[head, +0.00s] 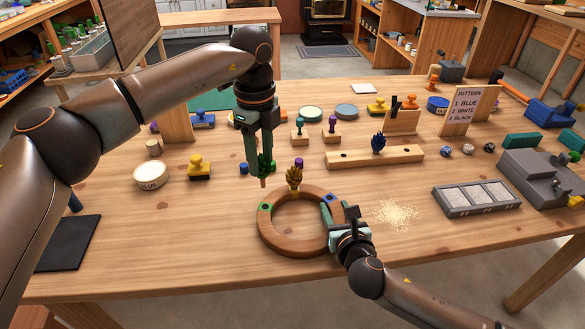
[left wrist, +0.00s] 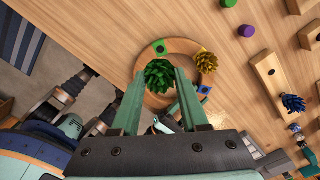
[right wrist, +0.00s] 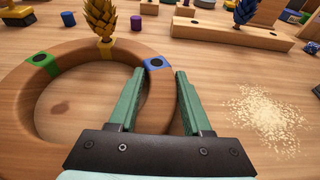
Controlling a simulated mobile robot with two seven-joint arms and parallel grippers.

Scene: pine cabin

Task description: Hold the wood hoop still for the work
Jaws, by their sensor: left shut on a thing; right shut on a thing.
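The wood hoop (head: 268,234) lies flat on the table. Its rim carries a green patch (head: 265,207) and a blue patch (head: 328,198), each with a dark, empty hole. A golden cone-shaped piece (head: 294,178) stands upright at the hoop's far side, on a yellow patch. My right gripper (head: 338,213) is shut on the hoop's right rim, near the blue patch; the right wrist view shows the rim (right wrist: 158,92) between its fingers. My left gripper (head: 259,168) is shut on a green cone-shaped piece (head: 264,167), above and behind the hoop's left side.
A blue cone (head: 378,143) stands on a long wooden block (head: 400,156) behind. Pale shavings (head: 396,213) lie right of the hoop, with a grey tray (head: 476,198) beyond.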

